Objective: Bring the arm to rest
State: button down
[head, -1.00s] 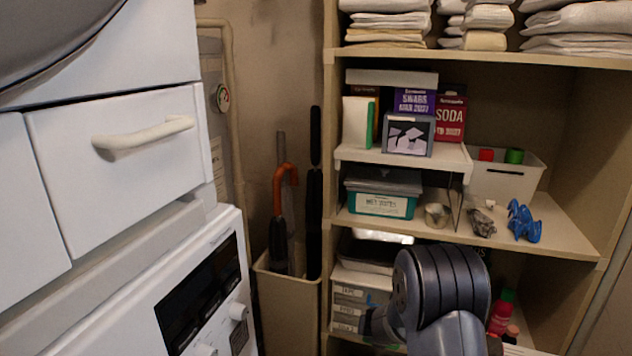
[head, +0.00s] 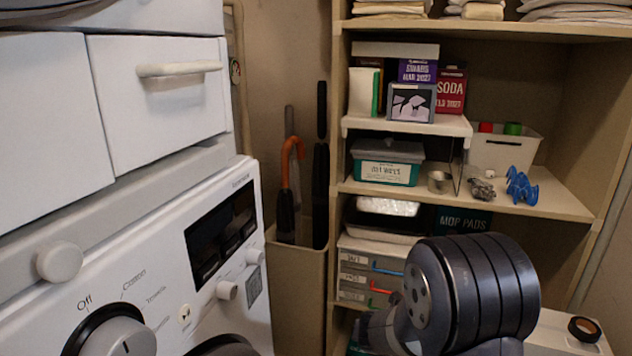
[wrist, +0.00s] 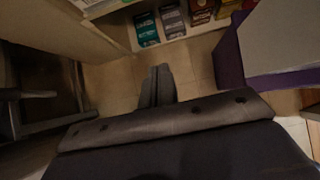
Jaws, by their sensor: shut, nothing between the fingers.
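My gripper (wrist: 157,86) shows in the wrist view, pointing down over a tiled floor. Its two fingers are together with nothing between them. In the head view a dark, ribbed joint of my arm stands at the lower right, in front of the lower shelves. My fingers are not visible in the head view.
A shelf unit (head: 560,205) fills the right, holding folded towels (head: 475,10), a teal-based bin (head: 388,162) and small drawers (head: 352,275). A white washer (head: 120,270) stands close on the left. An umbrella bin (head: 298,290) stands between them. Open floor shows below my gripper.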

jog(key=s+a+r+p, duration=0.2)
jog(key=s+r, duration=0.2)
jog(key=s, duration=0.2)
jog(key=shift+s+r+p, duration=0.2)
jog(key=shift+s+p, duration=0.1)
jog(key=shift+s, duration=0.1)
